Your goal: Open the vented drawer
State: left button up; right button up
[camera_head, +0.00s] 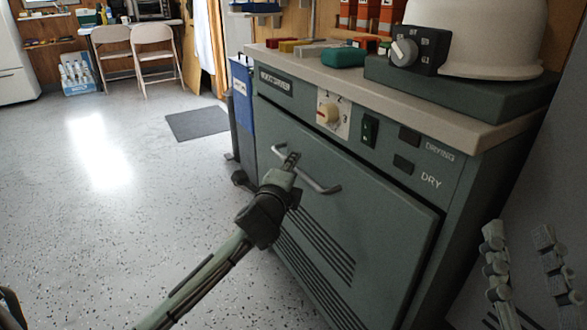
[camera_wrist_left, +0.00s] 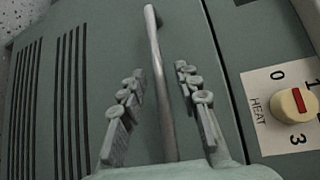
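The vented drawer (camera_head: 375,215) is the large green-grey front of the cabinet, with rows of slots low down. It looks shut, flush with the cabinet. Its bar handle (camera_head: 322,187) runs across the upper part; the bar (camera_wrist_left: 158,60) also shows in the left wrist view. My left gripper (camera_head: 291,160) is at the handle. In the left wrist view its fingers (camera_wrist_left: 160,78) are spread on either side of the bar, with gaps visible on both sides. My left gripper partly hides the bar in the head view. My right gripper (camera_head: 525,250) is open and empty at the lower right.
The worktop (camera_head: 420,95) carries a white domed item (camera_head: 480,40). A blue bin (camera_head: 242,105) stands left of the cabinet. The floor to the left is clear.

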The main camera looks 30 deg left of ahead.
pick_arm(q)
jog(key=shift+w+a, duration=0.1)
jog(key=shift+w, duration=0.35)
jog(key=shift+c, duration=0.6)
grip_shut()
